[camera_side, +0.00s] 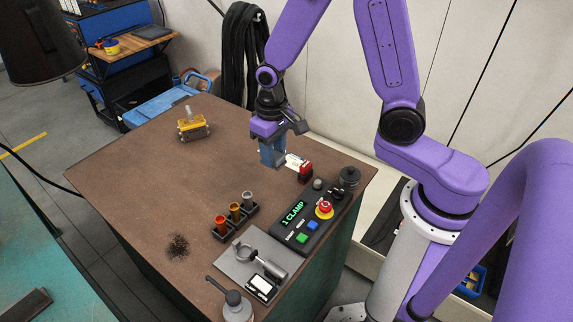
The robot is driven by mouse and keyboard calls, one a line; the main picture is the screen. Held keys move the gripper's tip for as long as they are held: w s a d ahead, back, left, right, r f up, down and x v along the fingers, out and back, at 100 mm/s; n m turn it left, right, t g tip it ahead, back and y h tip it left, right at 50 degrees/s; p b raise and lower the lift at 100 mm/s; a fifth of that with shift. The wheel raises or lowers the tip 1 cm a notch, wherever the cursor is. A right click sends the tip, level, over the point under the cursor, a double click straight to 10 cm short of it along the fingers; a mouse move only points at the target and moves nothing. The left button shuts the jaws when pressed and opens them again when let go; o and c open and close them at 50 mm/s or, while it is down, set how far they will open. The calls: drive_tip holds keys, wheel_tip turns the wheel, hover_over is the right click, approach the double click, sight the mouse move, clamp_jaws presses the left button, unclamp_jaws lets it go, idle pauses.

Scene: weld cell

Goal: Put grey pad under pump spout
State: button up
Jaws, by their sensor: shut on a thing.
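My gripper (272,152) is above the far right part of the brown table. It is shut on a flat blue-grey piece that looks like the grey pad (271,155). The piece hangs below my wrist, and its exact outline against the fingers is hard to tell. The pump (237,308) is a grey, round-bodied dispenser at the near edge of the table, partly cut off by the picture's bottom. Its spout (216,285) points up and left. The gripper and the piece are far from the pump, toward the back.
A red block with a white tag (305,172) is close right of my gripper. A control box (310,218), a rack of coloured tubes (235,218) and a grey clamp plate (236,268) stand between gripper and pump. Dark shavings (178,246) and a yellow fixture (193,126) lie left.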

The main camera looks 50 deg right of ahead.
drive_tip(key=d, duration=0.6)
drive_tip(key=shift+w+r, duration=0.15)
drive_tip(key=shift+r, duration=0.05)
idle(0.9)
hover_over(235, 174)
drive_tip(key=f, duration=1.1)
drive_tip(key=shift+s+a, duration=0.1)
drive_tip(key=shift+s, duration=0.2)
drive_tip(key=shift+w+f, duration=0.15)
drive_tip(key=shift+f, duration=0.1)
drive_tip(key=shift+w+f, duration=0.1)
drive_tip(key=shift+f, duration=1.5)
drive_tip(key=shift+f, duration=0.1)
